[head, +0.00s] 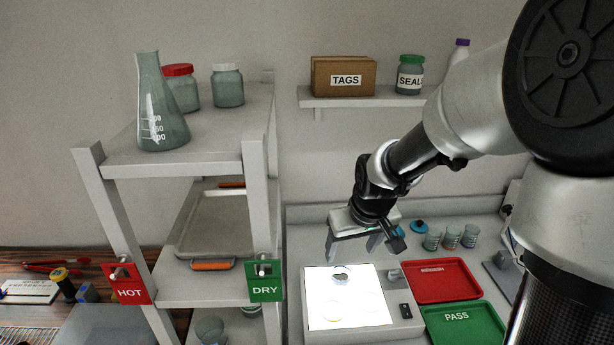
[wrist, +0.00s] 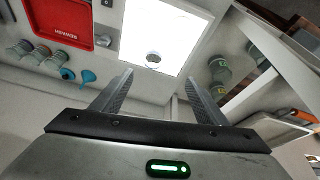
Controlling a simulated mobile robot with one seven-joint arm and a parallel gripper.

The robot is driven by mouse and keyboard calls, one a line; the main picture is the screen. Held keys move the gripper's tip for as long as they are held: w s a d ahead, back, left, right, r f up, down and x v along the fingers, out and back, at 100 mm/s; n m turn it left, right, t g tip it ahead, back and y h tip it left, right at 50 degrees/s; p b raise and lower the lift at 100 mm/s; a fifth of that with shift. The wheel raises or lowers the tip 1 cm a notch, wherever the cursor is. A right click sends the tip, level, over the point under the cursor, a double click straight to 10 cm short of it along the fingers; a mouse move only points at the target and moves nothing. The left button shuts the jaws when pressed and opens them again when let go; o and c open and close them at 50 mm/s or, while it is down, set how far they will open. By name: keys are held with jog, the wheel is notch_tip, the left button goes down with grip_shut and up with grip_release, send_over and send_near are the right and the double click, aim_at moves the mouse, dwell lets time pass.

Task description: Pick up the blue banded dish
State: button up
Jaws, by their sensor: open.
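My gripper (head: 352,250) is open and empty, pointing down above the far part of a glowing white light panel (head: 318,290). A small round clear dish with a grey-blue rim (head: 341,274) lies on the panel near its far edge; it looks like the banded dish, but the band's colour is hard to tell. In the wrist view the dish (wrist: 153,60) shows just beyond and between my open fingertips (wrist: 158,74), apart from them. Faint round outlines, perhaps clear dishes, show nearer on the panel in the head view.
Right of the panel are a red tray (head: 440,280) and a green PASS tray (head: 465,325). Several small beakers (head: 451,237) and a teal item (head: 419,226) stand behind. A rack with a DRY tag (head: 264,282) rises close on the left. A shelf (head: 370,102) hangs above.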

notch_tip(320, 180, down, 2)
jog(key=w+d, duration=0.1)
jog(key=w, duration=0.1)
jog(key=b, duration=0.2)
send_over(342, 274)
jog(key=s, duration=0.3)
jog(key=f, duration=1.1)
jog(key=shift+w+a, duration=0.15)
jog(key=shift+w, duration=0.1)
jog(key=shift+p+x, duration=0.4)
jog(key=shift+x, duration=2.5)
jog(key=shift+w+d+r, duration=0.1)
jog(key=shift+d, duration=0.2)
jog(key=shift+c, duration=0.4)
jog(key=c, duration=1.1)
